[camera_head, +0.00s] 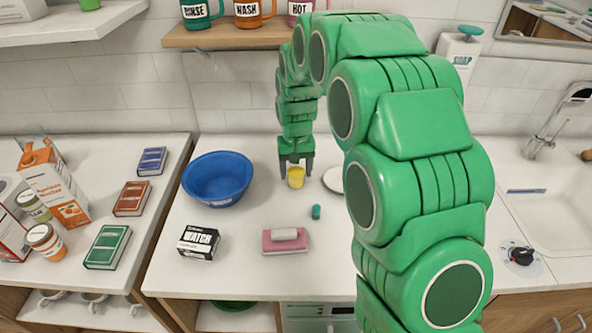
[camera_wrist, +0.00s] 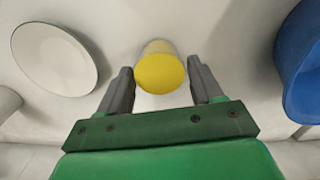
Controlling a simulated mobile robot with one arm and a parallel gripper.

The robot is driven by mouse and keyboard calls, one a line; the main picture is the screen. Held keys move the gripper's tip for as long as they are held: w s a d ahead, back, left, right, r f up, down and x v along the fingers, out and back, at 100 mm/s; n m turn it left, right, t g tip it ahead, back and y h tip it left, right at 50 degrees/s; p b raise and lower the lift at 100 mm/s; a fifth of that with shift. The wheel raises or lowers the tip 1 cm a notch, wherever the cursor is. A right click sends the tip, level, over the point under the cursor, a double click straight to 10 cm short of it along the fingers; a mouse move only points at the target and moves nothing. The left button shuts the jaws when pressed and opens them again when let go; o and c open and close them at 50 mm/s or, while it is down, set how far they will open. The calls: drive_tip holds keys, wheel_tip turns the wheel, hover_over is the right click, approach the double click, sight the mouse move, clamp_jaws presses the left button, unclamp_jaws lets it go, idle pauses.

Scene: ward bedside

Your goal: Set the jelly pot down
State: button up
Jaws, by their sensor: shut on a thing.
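The jelly pot is a small yellow pot (camera_head: 296,178), seen at the back middle of the counter (camera_head: 262,215). My gripper (camera_head: 296,166) points down and is shut on it. In the wrist view the pot (camera_wrist: 160,73) sits between the two grey fingertips (camera_wrist: 161,70), its yellow top facing the camera. The pot looks upright and very low over the counter; I cannot tell whether its base touches the surface.
A blue bowl (camera_head: 217,180) stands left of the pot, and a white plate (camera_head: 333,180) lies close on its right, partly behind my arm. In front are a small teal item (camera_head: 316,212), a pink sponge-like block (camera_head: 285,246) and a WATCH box (camera_head: 198,242).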

sight(296, 168)
drive_tip(key=shift+f, duration=0.3)
drive_tip(key=shift+f, duration=0.1)
drive_tip(key=o, duration=1.1)
wheel_tip(296, 168, up, 12)
drive_tip(key=s+d+r, duration=0.4)
drive_tip(key=s+d, duration=0.2)
drive_tip(key=s, duration=0.4)
drive_tip(key=s+d, duration=0.3)
drive_tip(key=s, duration=0.7)
drive_tip(key=s+d+f+m+g, duration=0.1)
drive_tip(key=s+d, duration=0.2)
drive_tip(key=s, duration=0.8)
drive_tip(key=s+d, duration=0.3)
drive_tip(key=s, duration=0.7)
drive_tip(key=shift+s+d+f+m+g, duration=0.2)
drive_tip(key=shift+f+m+g, duration=0.15)
drive_tip(key=shift+m+g, duration=0.05)
